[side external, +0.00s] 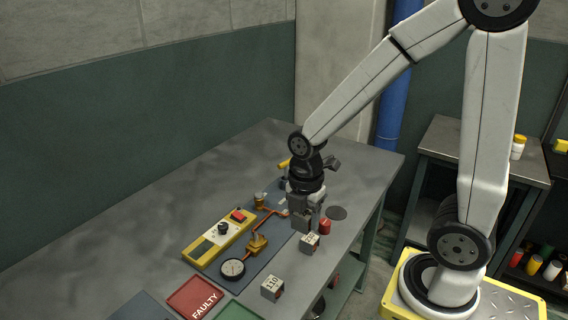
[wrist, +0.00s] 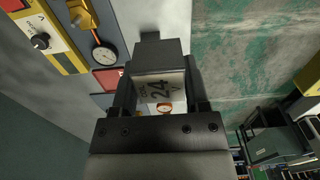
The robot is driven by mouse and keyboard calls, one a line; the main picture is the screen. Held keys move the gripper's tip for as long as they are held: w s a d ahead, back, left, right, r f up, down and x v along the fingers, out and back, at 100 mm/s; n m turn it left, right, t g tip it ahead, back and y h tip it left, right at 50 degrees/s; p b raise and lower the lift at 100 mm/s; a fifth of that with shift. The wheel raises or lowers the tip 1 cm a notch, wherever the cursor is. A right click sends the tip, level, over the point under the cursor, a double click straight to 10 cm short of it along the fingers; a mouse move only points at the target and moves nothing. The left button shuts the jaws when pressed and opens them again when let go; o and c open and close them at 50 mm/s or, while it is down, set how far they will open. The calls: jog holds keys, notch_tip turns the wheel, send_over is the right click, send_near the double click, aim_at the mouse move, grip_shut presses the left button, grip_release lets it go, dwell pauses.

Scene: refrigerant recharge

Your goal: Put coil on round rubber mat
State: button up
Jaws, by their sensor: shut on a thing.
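In the side view the coil (side external: 309,243) shows just under my gripper (side external: 307,222), near the table's right edge. I cannot tell whether it touches the table. The round rubber mat (side external: 337,213) is a flat dark disc on the table, behind and to the right of the coil. The mat looks bare.
A red cylinder (side external: 325,227) stands between the coil and the mat. A second block marked "110" (side external: 272,288) sits nearer the camera. A red FAULTY tray (side external: 195,297), a gauge (side external: 233,268) with copper pipework and a yellow box (side external: 218,240) lie left. The table's far left is clear.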

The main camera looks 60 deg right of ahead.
jog(key=s+d+f, duration=0.1)
jog(key=s+d, duration=0.3)
jog(key=d, duration=0.5)
jog(key=s+d+f, duration=0.2)
jog(key=s+d, duration=0.2)
jog(key=d, duration=0.5)
jog(key=shift+s+d, duration=0.15)
jog(key=shift+s, duration=0.2)
jog(key=shift+w+d+f, duration=0.1)
jog(key=w+d+f, duration=0.2)
jog(key=w, duration=0.1)
jog(key=w+d+f, duration=0.2)
jog(key=w+f, duration=0.1)
jog(key=w, duration=0.1)
jog(key=w+d+f, duration=0.2)
jog(key=w+f, duration=0.1)
jog(key=shift+w+d+f, duration=0.1)
jog(key=shift+w+d, duration=0.05)
jog(key=shift+d, duration=0.2)
jog(key=shift+w+d+f, duration=0.25)
jog(key=shift+w+f, duration=0.15)
jog(key=shift+f, duration=0.05)
jog(key=shift+f, duration=0.15)
